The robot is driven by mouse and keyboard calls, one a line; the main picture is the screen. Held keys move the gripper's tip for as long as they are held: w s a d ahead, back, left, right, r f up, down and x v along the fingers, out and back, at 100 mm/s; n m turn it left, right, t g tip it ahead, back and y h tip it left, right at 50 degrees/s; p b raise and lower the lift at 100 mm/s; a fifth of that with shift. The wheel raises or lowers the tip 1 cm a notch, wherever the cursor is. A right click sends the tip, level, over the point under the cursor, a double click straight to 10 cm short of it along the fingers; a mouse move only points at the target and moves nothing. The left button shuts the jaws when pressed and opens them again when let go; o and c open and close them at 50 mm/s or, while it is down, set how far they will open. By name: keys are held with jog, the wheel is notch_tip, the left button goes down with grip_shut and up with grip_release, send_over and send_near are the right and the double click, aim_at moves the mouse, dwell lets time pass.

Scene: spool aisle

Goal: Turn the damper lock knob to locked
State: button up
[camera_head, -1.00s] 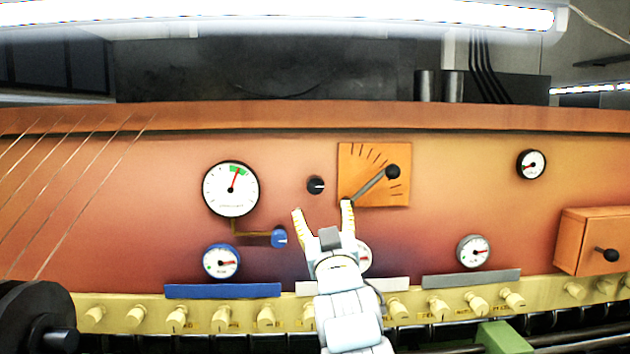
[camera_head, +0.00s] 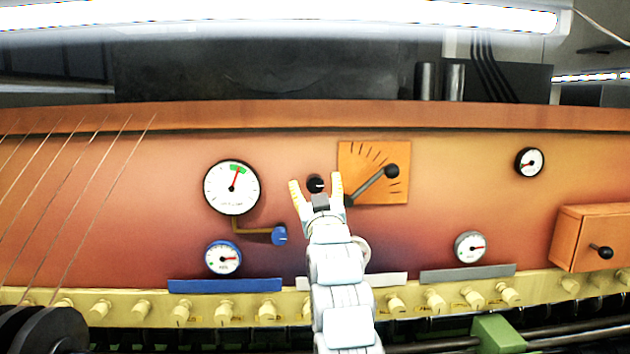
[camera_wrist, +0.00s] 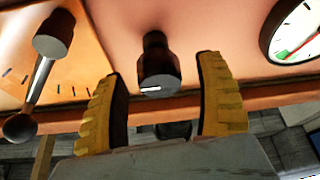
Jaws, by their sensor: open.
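The damper lock knob (camera_head: 316,184) is a small black knob with a white pointer line on the orange panel, just left of the square lever plate (camera_head: 347,160). In the wrist view the knob (camera_wrist: 158,68) stands out from the panel, between and beyond my fingers, with its white line facing the camera. My gripper (camera_head: 315,186) is open, its yellow-padded fingers on either side of the knob in the head view. In the wrist view my gripper (camera_wrist: 165,98) shows gaps on both sides of the knob; I see no contact.
The plate's lever with a black ball (camera_head: 391,171) is close on the right. A large white gauge (camera_head: 231,187) and a blue valve handle (camera_head: 280,235) are to the left. Several cream knobs (camera_head: 267,311) line the lower ledge.

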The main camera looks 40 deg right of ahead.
jog(key=shift+w+d+r, duration=0.1)
jog(key=shift+w, duration=0.1)
jog(key=c, duration=1.2)
